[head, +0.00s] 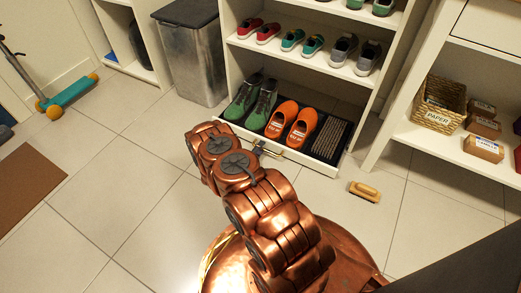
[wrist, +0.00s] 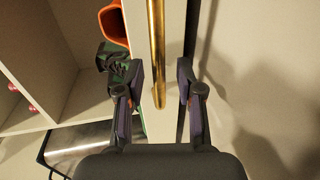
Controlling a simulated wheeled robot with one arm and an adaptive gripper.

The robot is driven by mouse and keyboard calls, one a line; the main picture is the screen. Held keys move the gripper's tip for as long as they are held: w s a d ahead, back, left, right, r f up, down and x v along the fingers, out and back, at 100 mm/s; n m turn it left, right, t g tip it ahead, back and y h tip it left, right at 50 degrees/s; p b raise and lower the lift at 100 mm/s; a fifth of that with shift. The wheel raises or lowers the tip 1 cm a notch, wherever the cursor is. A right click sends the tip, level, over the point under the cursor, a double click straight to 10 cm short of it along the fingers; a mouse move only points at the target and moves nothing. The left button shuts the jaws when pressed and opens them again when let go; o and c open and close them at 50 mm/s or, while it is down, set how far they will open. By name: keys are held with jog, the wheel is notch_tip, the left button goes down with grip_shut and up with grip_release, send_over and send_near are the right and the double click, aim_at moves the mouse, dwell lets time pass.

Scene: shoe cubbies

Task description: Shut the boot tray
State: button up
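The boot tray (head: 318,164) is a low drawer with a white front at the bottom of the shoe shelf. It stands out from the shelf and holds green boots (head: 251,101), orange shoes (head: 291,122) and a striped grey item. My gripper (head: 259,149) is at the tray's front, by its handle, and partly hides it. In the wrist view the brass handle bar (wrist: 156,45) runs along the white front panel. My gripper (wrist: 160,78) is open there, its two fingers apart on either side of the bar. I cannot tell whether they touch anything.
A grey bin (head: 192,60) stands left of the shelf. A brush with a wooden back (head: 364,191) lies on the floor right of the tray. A basket (head: 438,104) and small boxes sit on the right shelf. A scooter (head: 66,93) and brown mat (head: 26,185) are at left.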

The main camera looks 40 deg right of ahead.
jog(key=shift+w+d, duration=0.1)
jog(key=shift+d, duration=0.1)
grip_shut()
dwell(0.6)
